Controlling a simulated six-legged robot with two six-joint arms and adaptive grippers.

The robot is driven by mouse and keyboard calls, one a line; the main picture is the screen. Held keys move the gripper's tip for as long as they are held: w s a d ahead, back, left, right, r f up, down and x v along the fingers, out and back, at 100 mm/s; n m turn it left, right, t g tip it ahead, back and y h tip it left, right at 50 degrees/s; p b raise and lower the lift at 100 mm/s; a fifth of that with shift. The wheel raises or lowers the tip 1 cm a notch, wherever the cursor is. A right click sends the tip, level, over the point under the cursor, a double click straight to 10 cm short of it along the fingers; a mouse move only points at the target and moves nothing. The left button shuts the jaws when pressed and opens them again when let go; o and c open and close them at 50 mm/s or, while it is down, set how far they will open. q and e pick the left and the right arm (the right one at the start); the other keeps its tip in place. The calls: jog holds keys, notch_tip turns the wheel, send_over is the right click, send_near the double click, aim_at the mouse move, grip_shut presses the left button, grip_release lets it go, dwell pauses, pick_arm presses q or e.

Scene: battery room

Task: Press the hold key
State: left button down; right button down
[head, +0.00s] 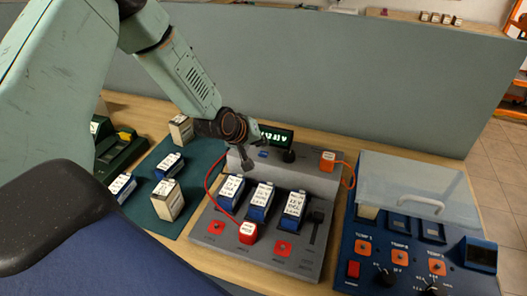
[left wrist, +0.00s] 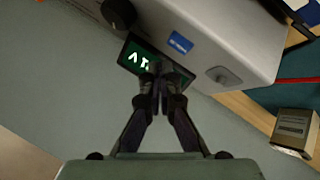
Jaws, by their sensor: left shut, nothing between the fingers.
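The grey tester (head: 310,177) has a lit green display (head: 277,136), a dark knob (head: 289,156) and a small blue key (head: 263,154) on its top. The blue key also shows in the left wrist view (left wrist: 180,43); its lettering is too small to read. My left gripper (head: 257,134) is shut and empty, just left of the display. In the left wrist view its closed fingertips (left wrist: 161,78) overlap the display (left wrist: 150,62), below and left of the key. Contact with the tester cannot be told. My right gripper is not in view.
Several blue batteries stand on the tester's lower deck (head: 200,236), beside a red clip (head: 248,232) on a red lead. A green mat (head: 143,195) with batteries lies left. A blue panel (head: 350,245) with a clear cover stands right. A grey partition (head: 360,90) rises behind.

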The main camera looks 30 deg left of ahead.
aim_at(261, 155)
pick_arm(q)
jog(key=shift+r+p, duration=1.45)
jog(key=shift+r, duration=0.7)
jog(key=shift+f, duration=0.1)
jog(key=shift+s+f, duration=0.1)
